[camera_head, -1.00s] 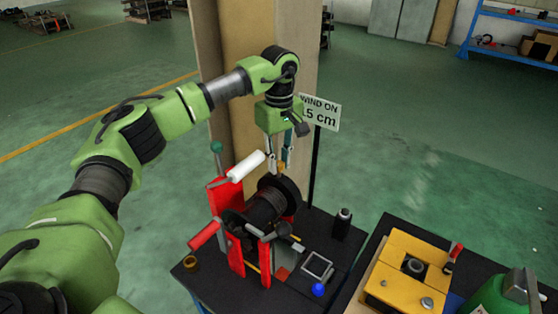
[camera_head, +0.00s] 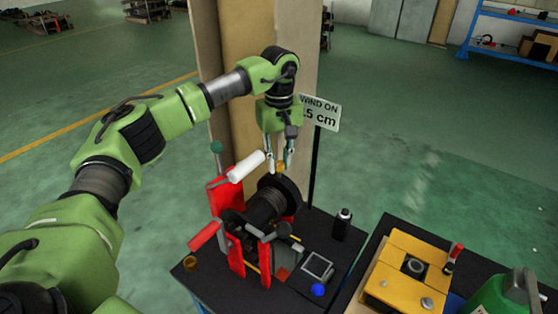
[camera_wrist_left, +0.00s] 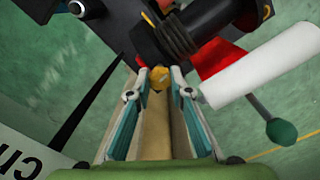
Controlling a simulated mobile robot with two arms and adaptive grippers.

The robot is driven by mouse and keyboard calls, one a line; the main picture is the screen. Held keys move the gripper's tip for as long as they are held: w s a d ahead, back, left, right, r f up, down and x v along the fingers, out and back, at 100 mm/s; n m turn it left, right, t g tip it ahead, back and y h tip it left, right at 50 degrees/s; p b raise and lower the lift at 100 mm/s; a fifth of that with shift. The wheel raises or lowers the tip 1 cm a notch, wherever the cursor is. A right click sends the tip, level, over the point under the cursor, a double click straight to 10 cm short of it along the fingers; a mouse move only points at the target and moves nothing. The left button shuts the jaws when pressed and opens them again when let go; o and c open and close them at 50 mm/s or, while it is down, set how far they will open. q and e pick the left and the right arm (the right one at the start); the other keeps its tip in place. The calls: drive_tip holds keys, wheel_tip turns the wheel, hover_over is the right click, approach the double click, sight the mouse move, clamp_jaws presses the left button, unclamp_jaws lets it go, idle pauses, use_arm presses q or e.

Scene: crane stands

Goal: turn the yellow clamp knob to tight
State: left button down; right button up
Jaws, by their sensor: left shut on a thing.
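The yellow clamp knob (camera_head: 281,169) sits at the upper back of the black winding drum (camera_head: 266,205) on the red-framed crane stand (camera_head: 223,196). My left gripper (camera_head: 280,163) points down at it from above. In the left wrist view the knob (camera_wrist_left: 158,78) lies between the two fingertips (camera_wrist_left: 159,74), and the gripper is shut on it. The fingers partly cover the knob, and I cannot read how tight it is. My right gripper is in neither view.
A white roller (camera_head: 246,166) and a green ball-ended lever (camera_head: 216,147) stand close to the left of the fingers. A sign (camera_head: 320,112) on a post stands behind. A black bottle (camera_head: 342,225), a blue ball (camera_head: 318,290) and a yellow box (camera_head: 404,270) are to the right.

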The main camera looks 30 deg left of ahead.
sight(279, 163)
use_arm(q)
drive_tip(key=c, duration=1.8)
unclamp_jaws()
wheel_tip(279, 163, up, 12)
drive_tip(key=shift+r, duration=0.1)
